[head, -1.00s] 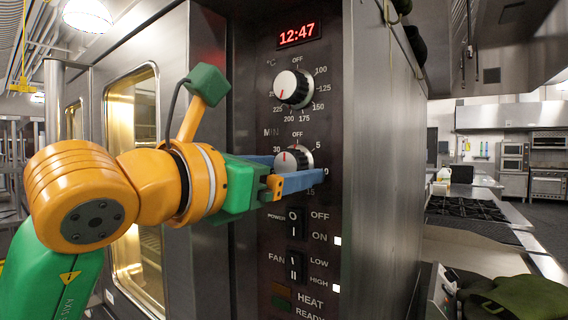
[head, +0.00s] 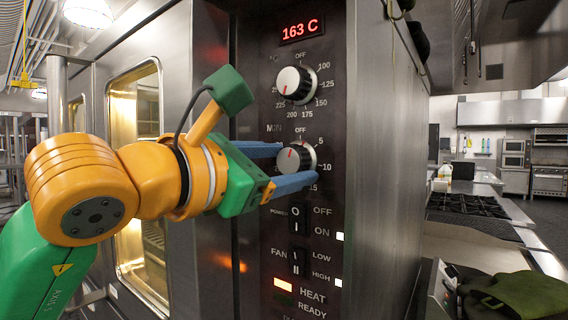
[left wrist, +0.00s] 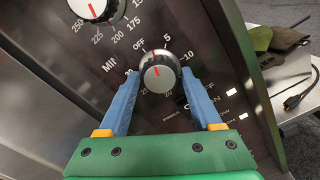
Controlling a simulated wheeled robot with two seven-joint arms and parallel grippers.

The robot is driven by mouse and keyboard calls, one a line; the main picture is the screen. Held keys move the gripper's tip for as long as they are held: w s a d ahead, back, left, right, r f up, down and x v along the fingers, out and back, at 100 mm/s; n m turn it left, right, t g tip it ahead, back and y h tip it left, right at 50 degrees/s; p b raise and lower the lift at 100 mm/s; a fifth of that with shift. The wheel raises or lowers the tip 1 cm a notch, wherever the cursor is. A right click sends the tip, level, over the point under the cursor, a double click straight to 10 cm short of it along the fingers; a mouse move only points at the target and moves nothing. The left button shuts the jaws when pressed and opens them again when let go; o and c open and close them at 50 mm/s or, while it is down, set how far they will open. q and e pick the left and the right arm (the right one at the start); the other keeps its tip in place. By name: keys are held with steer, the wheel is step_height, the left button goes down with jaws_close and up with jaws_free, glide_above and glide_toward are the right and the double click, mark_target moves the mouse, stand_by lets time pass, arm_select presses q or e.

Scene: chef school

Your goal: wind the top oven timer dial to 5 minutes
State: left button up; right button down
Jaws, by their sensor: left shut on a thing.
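The timer dial (head: 296,159) is the lower of two silver-faced black knobs on the dark oven panel, below the temperature dial (head: 295,84). Its scale runs from OFF at the top through 5, 10 and 15 on the right. My left gripper (head: 298,164) has its blue fingers on either side of the timer dial, shut on it. In the left wrist view, the timer dial (left wrist: 161,76) sits between the fingertips (left wrist: 160,84), and its red mark points up-left, roughly toward OFF. My right gripper is not in view.
Below the dial are the power switch (head: 298,220) and the fan switch (head: 298,262). The red display (head: 300,30) reads 163 C. The HEAT lamp (head: 283,284) glows. A glass oven door (head: 138,190) stands left; a counter with a dark cloth (head: 520,295) lies right.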

arm_select(q)
steer(key=m, duration=0.5)
steer(key=shift+r+m, duration=0.15)
steer(key=shift+m, duration=0.15)
stand_by(0.5)
steer(key=o, duration=1.2)
steer(key=shift+w, duration=0.15)
steer(key=shift+c, duration=0.2)
steer(key=shift+s+a+f, duration=0.15)
steer(key=shift+s+f, duration=0.05)
steer(key=shift+s, duration=0.05)
steer(key=b+v, duration=0.3)
steer(key=v, duration=0.3)
steer(key=shift+s+a, duration=0.2)
